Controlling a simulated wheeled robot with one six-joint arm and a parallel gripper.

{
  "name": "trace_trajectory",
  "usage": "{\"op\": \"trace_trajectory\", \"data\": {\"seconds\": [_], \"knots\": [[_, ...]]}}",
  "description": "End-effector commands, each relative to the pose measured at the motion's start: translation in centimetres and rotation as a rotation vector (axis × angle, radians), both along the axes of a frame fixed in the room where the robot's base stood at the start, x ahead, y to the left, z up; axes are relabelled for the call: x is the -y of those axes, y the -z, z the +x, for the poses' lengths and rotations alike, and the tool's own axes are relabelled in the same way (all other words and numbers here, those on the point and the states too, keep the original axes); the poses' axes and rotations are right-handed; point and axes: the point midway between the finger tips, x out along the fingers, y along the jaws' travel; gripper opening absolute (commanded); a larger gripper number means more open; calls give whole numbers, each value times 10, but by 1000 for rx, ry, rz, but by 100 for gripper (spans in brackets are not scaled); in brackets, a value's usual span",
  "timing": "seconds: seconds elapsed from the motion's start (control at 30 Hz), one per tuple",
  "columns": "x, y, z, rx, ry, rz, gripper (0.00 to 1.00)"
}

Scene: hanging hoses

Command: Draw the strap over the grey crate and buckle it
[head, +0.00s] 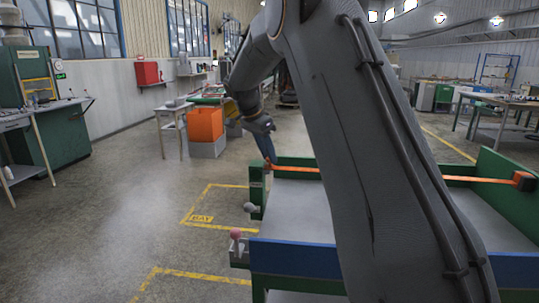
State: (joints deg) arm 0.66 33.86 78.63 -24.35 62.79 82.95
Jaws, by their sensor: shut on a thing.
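An orange strap (297,169) runs across the green-walled bench from a dark block (523,181) at the right wall to the green post (257,188) at the left. My arm hides its middle. My gripper (270,160) points down at the strap's left end, next to the top of the post, and is shut on it. I cannot tell whether the end is in a buckle; no buckle shows clearly. I cannot make out a grey crate on the bench; the area behind my arm is hidden.
The grey bench top (290,209) has a blue front edge (290,257). A grey knob (250,207) and a pink knob (236,233) stick out at its left. An orange bin (205,124) sits on a grey block (208,148) behind.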

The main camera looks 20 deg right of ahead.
Motion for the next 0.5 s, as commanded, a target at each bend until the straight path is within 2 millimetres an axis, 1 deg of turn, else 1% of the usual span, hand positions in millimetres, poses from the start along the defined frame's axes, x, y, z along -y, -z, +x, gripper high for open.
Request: {"op": "trace_trajectory", "data": {"seconds": [0.03, 0.07, 0.13, 0.17, 0.4, 0.5], "knots": [[-3, -3, 3, 10, -5, 2, 0], [-3, -3, 3, 10, -6, 2, 27], [-3, -2, 3, 9, -6, 3, 39], [-3, -2, 2, 8, -5, 3, 41], [-1, -1, 1, 4, -2, 2, 41], [-2, -4, 1, 5, -2, 2, 41]]}}
